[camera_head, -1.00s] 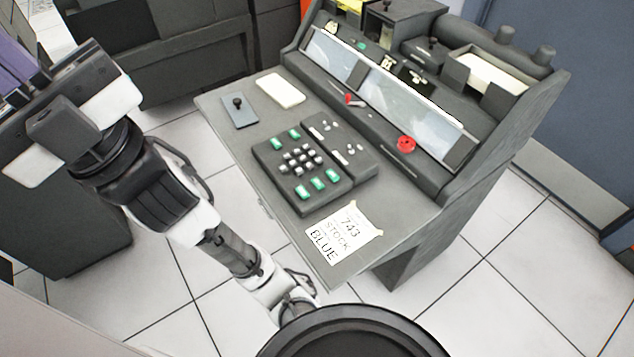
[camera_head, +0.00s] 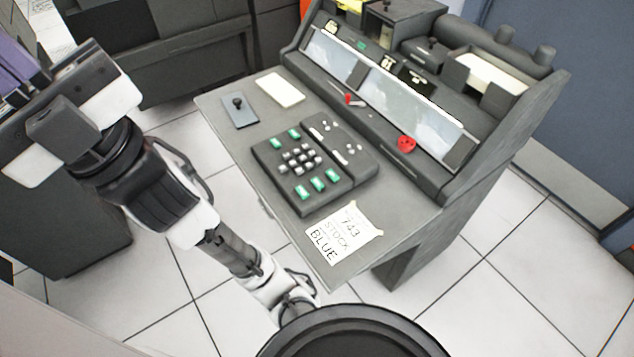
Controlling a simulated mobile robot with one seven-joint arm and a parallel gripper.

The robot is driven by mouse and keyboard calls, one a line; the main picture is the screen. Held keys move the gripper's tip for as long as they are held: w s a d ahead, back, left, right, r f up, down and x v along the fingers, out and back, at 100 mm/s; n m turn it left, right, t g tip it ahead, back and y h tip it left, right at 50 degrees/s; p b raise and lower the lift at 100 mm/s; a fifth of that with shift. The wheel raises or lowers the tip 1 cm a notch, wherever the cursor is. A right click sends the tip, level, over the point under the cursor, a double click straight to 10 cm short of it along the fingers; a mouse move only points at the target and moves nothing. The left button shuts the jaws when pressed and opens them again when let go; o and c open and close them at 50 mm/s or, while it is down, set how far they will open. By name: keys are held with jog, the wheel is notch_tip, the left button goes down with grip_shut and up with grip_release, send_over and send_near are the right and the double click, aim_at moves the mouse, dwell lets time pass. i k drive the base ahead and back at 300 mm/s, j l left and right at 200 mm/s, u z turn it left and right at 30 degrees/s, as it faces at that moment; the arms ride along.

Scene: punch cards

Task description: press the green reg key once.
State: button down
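A dark keypad (camera_head: 301,172) sits on the desk of the grey card punch machine (camera_head: 235,150). It has several white and black keys in the middle and several green keys around them. Green keys show at the far edge (camera_head: 278,143) and at the near edge (camera_head: 318,184). Their labels are too small to read, so I cannot tell which is reg. My gripper (camera_head: 98,125) is at the left, raised and away from the desk and keypad. Its white and dark body shows, but whether its fingers are open or shut is unclear.
A printed card reading 743 STOCK BLUE (camera_head: 344,233) lies at the desk's near corner. A white card stack (camera_head: 281,89) and a grey plate with a black knob (camera_head: 239,110) lie behind the keypad. A red knob (camera_head: 406,144) is on the sloped panel. Tiled floor lies around.

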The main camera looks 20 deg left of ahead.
aim_at(316, 182)
jog(key=k+j+z, duration=0.2)
jog(key=z, duration=0.15)
jog(key=k+j+z, duration=0.2)
jog(key=j+z, duration=0.2)
jog(key=k+j+z, duration=0.1)
jog(key=k+z, duration=0.25)
jog(key=i+j, duration=0.05)
jog(key=i, duration=0.05)
